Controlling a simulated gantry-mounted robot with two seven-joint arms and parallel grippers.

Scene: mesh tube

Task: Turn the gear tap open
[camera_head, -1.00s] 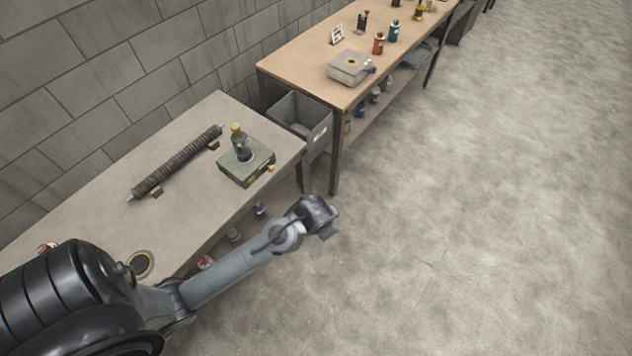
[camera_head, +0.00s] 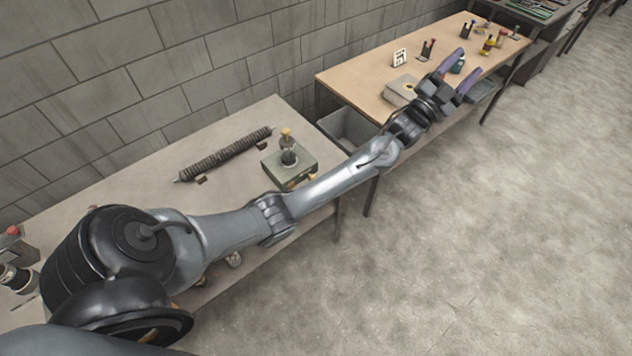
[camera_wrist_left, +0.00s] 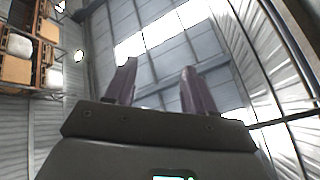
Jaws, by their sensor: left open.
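My left gripper (camera_head: 468,65) is open and empty, held in the air at the end of my outstretched left arm. Its two purple fingers point up and away, in front of the wooden table in the head view. In the left wrist view the spread fingers (camera_wrist_left: 159,66) have only the roof and walls of the hall behind them. I cannot clearly tell which thing is the gear tap. A green box (camera_head: 292,172) with a dark, brass-topped fitting (camera_head: 287,148) stands on the near grey table, behind my forearm. My right gripper is not in view.
A ribbed dark rod (camera_head: 225,155) lies on the grey table (camera_head: 150,172). A grey box (camera_head: 398,91) and several small bottles and holders stand on the wooden table (camera_head: 350,80). A grey bin (camera_head: 345,128) sits between the tables. The floor at right is clear.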

